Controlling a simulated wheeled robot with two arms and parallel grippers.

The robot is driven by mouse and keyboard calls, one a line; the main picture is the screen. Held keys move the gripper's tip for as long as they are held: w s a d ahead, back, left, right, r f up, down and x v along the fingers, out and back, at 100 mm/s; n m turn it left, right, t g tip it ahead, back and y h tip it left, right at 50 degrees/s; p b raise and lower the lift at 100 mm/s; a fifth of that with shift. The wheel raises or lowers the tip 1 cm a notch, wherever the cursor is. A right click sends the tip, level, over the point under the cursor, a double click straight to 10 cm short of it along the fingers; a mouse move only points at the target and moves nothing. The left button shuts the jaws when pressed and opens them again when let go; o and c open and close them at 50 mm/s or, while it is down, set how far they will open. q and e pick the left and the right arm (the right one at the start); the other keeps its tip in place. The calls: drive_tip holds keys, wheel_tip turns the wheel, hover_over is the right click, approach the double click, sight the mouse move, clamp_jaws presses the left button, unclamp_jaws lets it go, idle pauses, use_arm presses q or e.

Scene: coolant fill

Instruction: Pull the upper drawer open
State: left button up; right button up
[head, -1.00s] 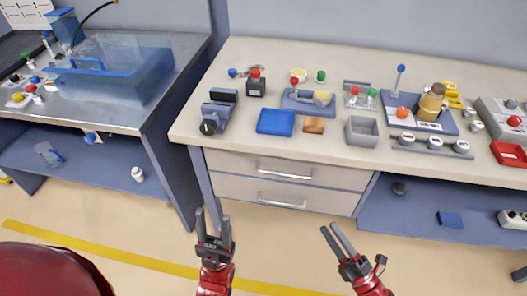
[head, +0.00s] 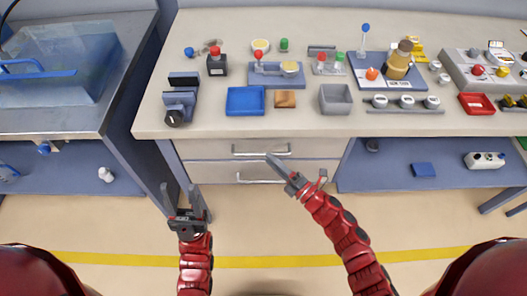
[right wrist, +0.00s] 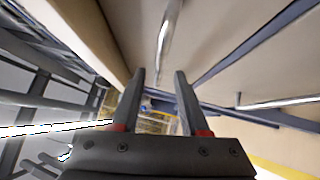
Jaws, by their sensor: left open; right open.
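The upper drawer (head: 210,149) is a beige front under the bench top with a silver bar handle (head: 261,151). It looks shut. The lower drawer (head: 205,172) below it has its own bar handle (head: 258,178). My right gripper (head: 277,161) is open and empty, in front of the drawers just below the upper handle in the head view. In the right wrist view, its two fingers (right wrist: 158,75) point past the drawer fronts, and a bar handle (right wrist: 166,35) shows beyond the fingertips. My left gripper (head: 181,192) is open and empty, lower left of the drawers.
The bench top (head: 290,125) overhangs the drawers and holds a blue tray (head: 245,100), a grey bin (head: 335,99) and several small parts. A sink bench (head: 90,120) stands left. The floor before the drawers is clear.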

sight(264, 154)
drive_tip(key=x, duration=0.4)
drive_tip(key=shift+a, duration=0.1)
clamp_jaws()
idle(1.4)
